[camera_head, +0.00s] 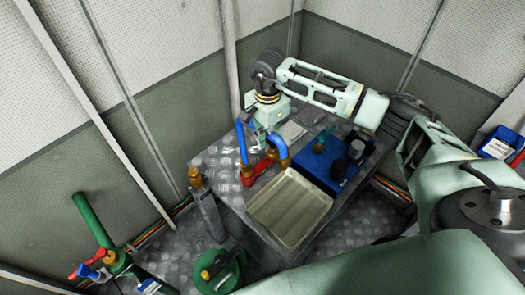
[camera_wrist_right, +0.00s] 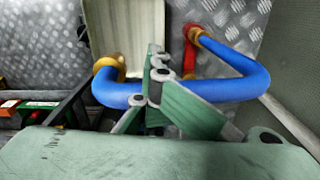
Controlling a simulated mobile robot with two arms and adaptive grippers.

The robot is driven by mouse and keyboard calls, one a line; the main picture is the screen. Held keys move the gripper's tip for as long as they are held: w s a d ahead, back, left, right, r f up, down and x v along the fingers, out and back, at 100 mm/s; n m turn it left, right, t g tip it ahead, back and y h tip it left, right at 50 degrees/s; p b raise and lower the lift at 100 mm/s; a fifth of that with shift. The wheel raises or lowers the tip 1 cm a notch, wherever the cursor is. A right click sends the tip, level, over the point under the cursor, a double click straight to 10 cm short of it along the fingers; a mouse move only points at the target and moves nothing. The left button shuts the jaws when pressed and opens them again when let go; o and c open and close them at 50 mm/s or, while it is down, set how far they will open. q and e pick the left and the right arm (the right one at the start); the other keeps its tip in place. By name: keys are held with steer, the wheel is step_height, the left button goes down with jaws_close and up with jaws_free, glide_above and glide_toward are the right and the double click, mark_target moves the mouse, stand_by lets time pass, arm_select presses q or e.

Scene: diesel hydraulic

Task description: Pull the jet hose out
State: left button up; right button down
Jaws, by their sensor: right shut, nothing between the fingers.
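The jet hose appears to be the bent blue hose (camera_head: 242,143) on the metal workbench, partly hidden by my right gripper (camera_head: 263,137) in the head view. In the right wrist view the blue hose (camera_wrist_right: 232,88) runs behind the fingers of my right gripper (camera_wrist_right: 156,58). One hose end meets an orange fitting (camera_wrist_right: 112,68) and the other a red fitting (camera_wrist_right: 193,34). The fingers are closed together with nothing between them; whether they touch the hose I cannot tell. My left gripper is not in view.
A beige tray (camera_head: 290,207) lies at the bench front. A brass-topped post (camera_head: 196,178) stands left of the bench. Walls close in behind.

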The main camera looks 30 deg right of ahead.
steer(key=shift+s+r+p, duration=0.1)
steer(key=shift+r+p, duration=0.45)
steer(key=shift+r, duration=0.9)
steer(key=shift+r+p, duration=0.35)
steer(key=shift+r, duration=3.15)
steer(key=s+a+f+n+b, duration=0.2)
steer(key=s+a+n+b, duration=0.1)
steer(key=s+n, duration=0.4)
steer(key=s+a+f+n+b, duration=0.2)
steer(key=s+a+n+b, duration=0.2)
steer(key=s+n, duration=0.4)
steer(key=shift+s+a+f+n+b, duration=0.2)
steer(key=shift+s+f+n+b, duration=0.1)
steer(key=shift+s+b, duration=0.65)
